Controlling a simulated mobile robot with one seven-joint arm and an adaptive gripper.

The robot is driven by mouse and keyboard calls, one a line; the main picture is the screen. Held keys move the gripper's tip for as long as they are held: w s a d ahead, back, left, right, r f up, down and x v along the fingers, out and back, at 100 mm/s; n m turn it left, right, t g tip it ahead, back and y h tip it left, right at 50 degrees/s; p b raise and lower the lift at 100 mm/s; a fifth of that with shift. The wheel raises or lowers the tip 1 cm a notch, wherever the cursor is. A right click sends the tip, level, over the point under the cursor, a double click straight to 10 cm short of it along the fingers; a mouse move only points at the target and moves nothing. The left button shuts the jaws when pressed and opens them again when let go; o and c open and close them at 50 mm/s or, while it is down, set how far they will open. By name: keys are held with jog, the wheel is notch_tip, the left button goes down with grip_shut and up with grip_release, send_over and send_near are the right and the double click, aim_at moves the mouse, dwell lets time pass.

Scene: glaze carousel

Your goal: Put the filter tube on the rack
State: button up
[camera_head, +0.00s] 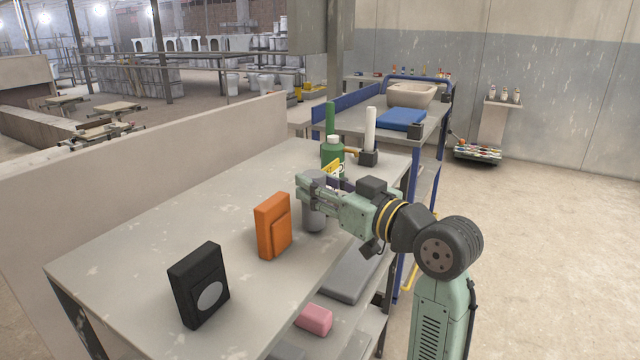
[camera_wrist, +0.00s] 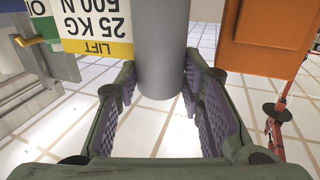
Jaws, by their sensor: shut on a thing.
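My gripper (camera_head: 314,188) is shut on a plain grey cylinder (camera_head: 314,217), which looks like the filter tube. In the wrist view the ribbed finger pads (camera_wrist: 171,105) lie on both sides of the cylinder (camera_wrist: 162,50). It stands about upright at the worktable's right edge; I cannot tell whether its base touches the top. A blue-framed rack (camera_head: 440,130) with a light top stands beyond the table at the back right. I cannot tell for certain that it is the task's rack.
On the worktable (camera_head: 180,200) stand an orange box (camera_head: 272,228), a black box (camera_head: 198,284), a green bottle (camera_head: 332,158) and a white tube in a dark base (camera_head: 370,130). The rack holds a blue slab (camera_head: 401,118) and a beige basin (camera_head: 410,94).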

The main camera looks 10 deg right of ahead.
jog(key=shift+f, duration=0.2)
jog(key=shift+f, duration=0.15)
jog(key=o, duration=1.2)
jog(key=shift+c, duration=0.2)
jog(key=shift+r, duration=0.4)
jog(key=b+v, duration=0.3)
jog(key=v, duration=0.9)
jog(key=shift+f, duration=0.15)
